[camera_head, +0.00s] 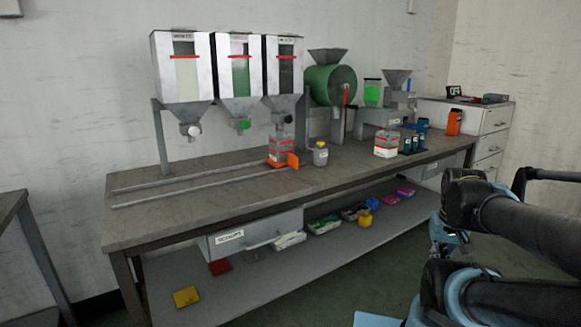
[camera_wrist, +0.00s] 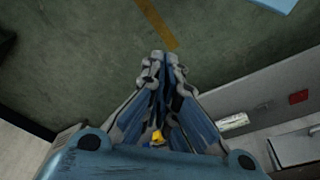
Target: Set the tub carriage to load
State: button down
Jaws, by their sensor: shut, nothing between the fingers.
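The tub carriage (camera_head: 290,160) is an orange piece on the two rails (camera_head: 200,184) on the bench, near their right end, below the black-knobbed right hopper. A clear tub (camera_head: 281,147) with red marks stands on it. Three white hoppers (camera_head: 237,70) hang above the rails. My gripper (camera_head: 455,243) is at the right in the head view, low in front of the bench and well away from the carriage. In the wrist view my gripper (camera_wrist: 163,58) points at the floor, its fingers together and empty. The carriage is not visible in the wrist view.
A yellow-grey bottle (camera_head: 320,154) stands just right of the carriage. A green drum (camera_head: 330,85), a second tub (camera_head: 386,145) and blue holders (camera_head: 412,142) stand further right. The lower shelf (camera_head: 230,290) holds trays and coloured plates.

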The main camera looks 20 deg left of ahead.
jog(key=c, duration=2)
grip_release()
jog(key=shift+o, duration=1.2)
jog(key=w+a+r+n+t+y, duration=0.2)
jog(key=w+a+r, duration=0.3)
jog(key=w+a, duration=0.3)
jog(key=shift+w+r+n, duration=0.3)
jog(key=shift+w+n, duration=0.4)
jog(key=shift+w, duration=0.45)
jog(key=w+a+r+n+t+y, duration=0.25)
jog(key=w+a, duration=0.45)
jog(key=a, duration=0.4)
jog(key=w+a+r+n+t+y, duration=0.1)
jog(key=w+a+r+n+y, duration=0.2)
jog(key=w+a, duration=0.55)
jog(key=w+a+r+n+t+y, duration=0.1)
jog(key=w+a+r+y, duration=0.3)
jog(key=a, duration=0.8)
jog(key=h, duration=0.1)
send_near(288, 161)
jog(key=shift+x, duration=2.7)
jog(key=shift+w+d+f, duration=0.1)
jog(key=shift+d, duration=0.05)
grip_shut()
